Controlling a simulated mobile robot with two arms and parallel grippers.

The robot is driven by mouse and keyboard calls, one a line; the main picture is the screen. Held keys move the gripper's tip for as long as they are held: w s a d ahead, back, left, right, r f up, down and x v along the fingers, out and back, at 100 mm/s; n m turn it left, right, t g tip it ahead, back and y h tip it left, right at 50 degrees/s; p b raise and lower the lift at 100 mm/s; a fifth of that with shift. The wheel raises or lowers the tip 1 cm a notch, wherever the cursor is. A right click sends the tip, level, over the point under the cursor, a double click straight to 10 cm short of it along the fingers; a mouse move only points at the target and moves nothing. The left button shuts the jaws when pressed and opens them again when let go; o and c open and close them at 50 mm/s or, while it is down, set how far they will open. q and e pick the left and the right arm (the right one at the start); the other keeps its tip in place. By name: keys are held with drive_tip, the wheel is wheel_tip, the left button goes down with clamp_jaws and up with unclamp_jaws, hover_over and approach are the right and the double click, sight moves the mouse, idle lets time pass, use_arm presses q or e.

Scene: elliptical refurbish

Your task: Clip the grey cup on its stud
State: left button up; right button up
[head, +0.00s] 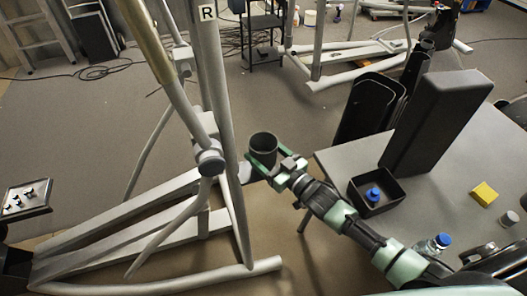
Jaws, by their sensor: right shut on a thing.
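The dark grey cup (263,141) is upright with its open mouth facing up. My right gripper (268,166) is shut on it, and the fingers cover part of its lower side. The cup is in the air just right of the elliptical's upright post (222,100), with a small gap in the picture. A round grey joint (210,157) sits on the frame to the left of the cup. I cannot make out which part is the stud. My left gripper is not in view.
A grey table (430,205) at right bears a tall black block (430,122), an open black box (377,196) with a blue-capped item, a yellow block (484,194) and a bottle (436,244). A small tray (27,197) stands at far left. The elliptical's base rails (150,235) cross the floor.

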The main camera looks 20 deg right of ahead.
drive_tip(key=shift+f+b, duration=0.4)
drive_tip(key=shift+f, duration=0.2)
idle(0.5)
drive_tip(key=o, duration=1.5)
drive_tip(key=b+v, duration=0.1)
drive_tip(key=v, duration=0.7)
drive_tip(key=shift+w, duration=0.1)
